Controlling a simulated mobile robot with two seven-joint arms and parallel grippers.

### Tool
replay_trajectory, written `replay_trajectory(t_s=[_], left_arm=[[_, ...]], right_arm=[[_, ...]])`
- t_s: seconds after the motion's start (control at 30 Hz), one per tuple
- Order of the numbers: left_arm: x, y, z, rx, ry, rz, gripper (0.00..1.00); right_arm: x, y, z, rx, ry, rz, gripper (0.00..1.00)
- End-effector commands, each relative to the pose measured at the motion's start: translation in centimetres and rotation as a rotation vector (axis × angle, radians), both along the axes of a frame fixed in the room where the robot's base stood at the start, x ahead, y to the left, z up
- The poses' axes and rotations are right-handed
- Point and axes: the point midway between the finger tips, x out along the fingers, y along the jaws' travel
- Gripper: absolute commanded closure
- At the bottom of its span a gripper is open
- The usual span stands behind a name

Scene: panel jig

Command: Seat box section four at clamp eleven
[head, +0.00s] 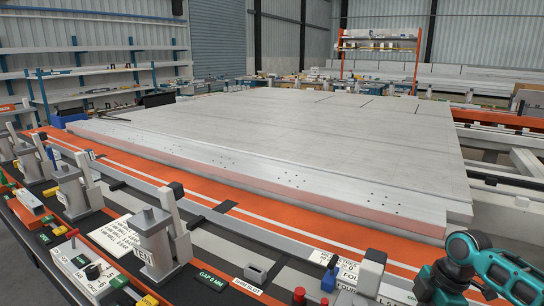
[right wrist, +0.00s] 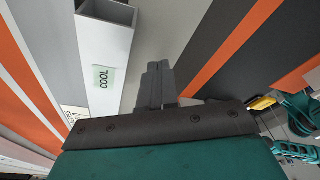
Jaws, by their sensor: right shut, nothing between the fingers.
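In the right wrist view a pale, square, hollow-ended box section (right wrist: 104,45) carries a small greenish label that seems to read COOL; I cannot tell whether it is section four. My right gripper (right wrist: 158,72) is shut and empty, with its fingertips beside the tube, to its right in the picture. In the head view my right arm shows at the lower right, its fingers out of view. A clamp (head: 369,274) stands at the bottom edge, right of the clamp marked TEN (head: 157,245); its own number does not show. My left gripper is not in view.
A large grey panel (head: 280,120) lies on the jig, with a drilled pale beam (head: 250,172) along its near edge. Orange and grey strips (head: 240,222) run in front. Several clamps, printed cards and small blocks (head: 94,272) crowd the near ledge. Shelving (head: 95,75) stands behind.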

Motion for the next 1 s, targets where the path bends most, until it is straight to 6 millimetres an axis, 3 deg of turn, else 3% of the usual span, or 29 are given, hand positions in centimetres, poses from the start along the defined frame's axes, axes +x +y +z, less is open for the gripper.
replay_trajectory(t_s=[1.0], left_arm=[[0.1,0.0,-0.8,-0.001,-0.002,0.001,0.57]], right_arm=[[1.5,-0.9,-0.1,-0.001,-0.001,-0.001,1.0]])
